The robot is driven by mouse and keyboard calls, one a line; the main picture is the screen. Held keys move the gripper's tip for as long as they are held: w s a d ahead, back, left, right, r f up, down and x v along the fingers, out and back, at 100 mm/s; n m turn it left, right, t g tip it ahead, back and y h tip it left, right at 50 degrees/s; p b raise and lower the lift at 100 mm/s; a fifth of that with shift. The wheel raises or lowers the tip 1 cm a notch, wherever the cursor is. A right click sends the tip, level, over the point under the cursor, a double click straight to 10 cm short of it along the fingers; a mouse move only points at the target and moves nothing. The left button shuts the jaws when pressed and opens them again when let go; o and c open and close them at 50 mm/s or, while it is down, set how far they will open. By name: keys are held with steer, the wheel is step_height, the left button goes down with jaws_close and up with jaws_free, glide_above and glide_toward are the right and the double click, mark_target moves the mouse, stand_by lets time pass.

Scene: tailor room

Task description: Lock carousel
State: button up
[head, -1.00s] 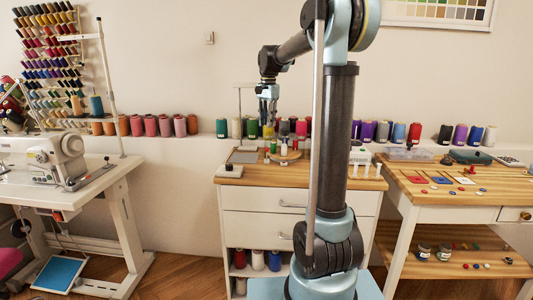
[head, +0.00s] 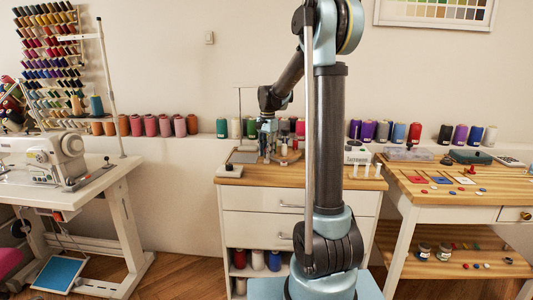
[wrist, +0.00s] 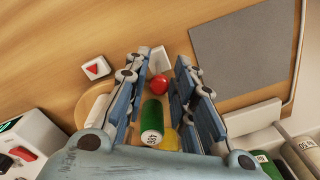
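The carousel (wrist: 92,103) is a round wooden disc on the drawer cabinet, partly hidden by my gripper in both views. In the head view it shows beside my gripper (head: 267,152). In the wrist view a green spool (wrist: 152,118) with a white label and a yellow spool (wrist: 168,138) show between my fingers. A red ball-shaped knob (wrist: 158,87) lies between the fingers near their tips, with a small white piece (wrist: 161,60) just past it. My gripper (wrist: 158,68) is open, with a finger on each side of the knob. I cannot tell whether they touch it.
A white tile with a red triangle (wrist: 95,68) lies on the wooden top. A grey mat (wrist: 245,50) is at the upper right in the wrist view. A white box with a red switch (wrist: 30,150) stands at lower left. Large spools (head: 165,126) line the wall ledge.

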jaws_close()
steer(key=shift+s, duration=0.1)
steer(key=shift+s+a+f+t, duration=0.1)
steer(key=shift+s+t, duration=0.15)
steer(key=shift+t, duration=0.4)
steer(key=shift+s+t, duration=0.2)
steer(key=shift+t, duration=0.45)
steer(key=shift+s+a+f+t+h, duration=0.1)
steer(key=shift+s+t+h, duration=0.15)
steer(key=shift+t, duration=0.5)
steer(key=shift+s+f+t+h, duration=0.15)
steer(key=shift+s+t, duration=0.1)
steer(key=shift+t, duration=0.5)
jaws_free()
steer(key=shift+r, duration=0.2)
